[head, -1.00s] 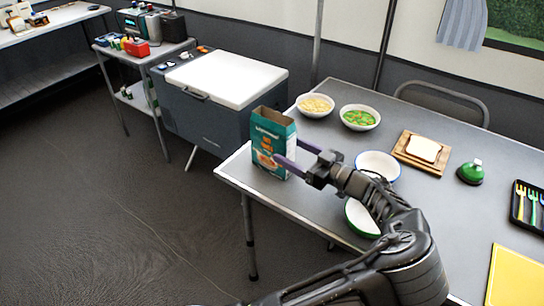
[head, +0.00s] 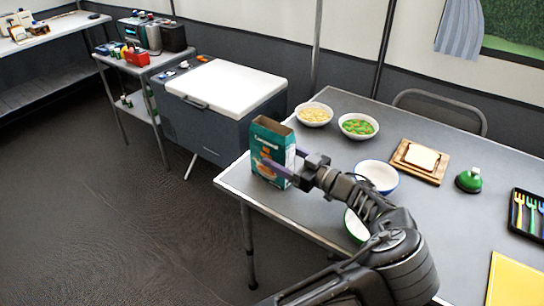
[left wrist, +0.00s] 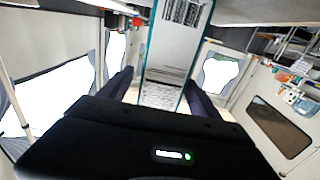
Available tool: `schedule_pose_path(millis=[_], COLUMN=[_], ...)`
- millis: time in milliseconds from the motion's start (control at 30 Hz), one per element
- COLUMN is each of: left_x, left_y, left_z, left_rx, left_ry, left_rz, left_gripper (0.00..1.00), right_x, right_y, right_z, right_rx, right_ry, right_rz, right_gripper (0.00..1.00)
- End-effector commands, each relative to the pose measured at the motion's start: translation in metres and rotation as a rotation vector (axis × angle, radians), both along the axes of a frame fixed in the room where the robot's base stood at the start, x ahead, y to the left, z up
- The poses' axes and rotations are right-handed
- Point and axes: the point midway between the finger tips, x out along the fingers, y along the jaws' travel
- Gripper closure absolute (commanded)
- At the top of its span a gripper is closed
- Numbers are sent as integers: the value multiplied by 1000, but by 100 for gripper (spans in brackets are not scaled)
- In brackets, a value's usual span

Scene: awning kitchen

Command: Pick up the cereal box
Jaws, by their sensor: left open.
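The teal cereal box (head: 266,146) stands upright and open-topped near the left corner of the grey table (head: 300,215). My left gripper (head: 282,163) is open at the box's right side, with its purple-grey fingers reaching along the box. In the left wrist view the box (left wrist: 172,55) shows its white printed side between the two spread fingers of the gripper (left wrist: 160,85). I cannot tell whether either finger touches it. My right gripper is not in view.
Near the arm are a white bowl (head: 378,176) and a green-rimmed bowl (head: 356,228). Behind are bowls of yellow food (head: 314,114) and green food (head: 358,126). A bread board (head: 420,162) lies farther right. A white-lidded cooler (head: 226,84) stands beyond the table's left end.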

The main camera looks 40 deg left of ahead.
Motion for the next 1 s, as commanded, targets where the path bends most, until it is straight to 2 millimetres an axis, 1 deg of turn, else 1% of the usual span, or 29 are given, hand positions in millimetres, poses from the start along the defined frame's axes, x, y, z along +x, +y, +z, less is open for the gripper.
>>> schedule_pose_path(millis=[100,200,300,900,1000], left_x=[0,1,2,2,2], left_y=[19,33,40,41,41], left_z=[1,1,0,0,0], left_rx=[1,1,1,1,1], left_ry=[1,0,-1,0,0], left_rz=[4,4,1,0,1], left_gripper=[27,27,27,27,35], right_x=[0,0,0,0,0], right_y=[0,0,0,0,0], right_z=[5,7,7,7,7], right_rx=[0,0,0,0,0], right_ry=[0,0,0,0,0], right_rz=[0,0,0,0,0], right_gripper=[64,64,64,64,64])
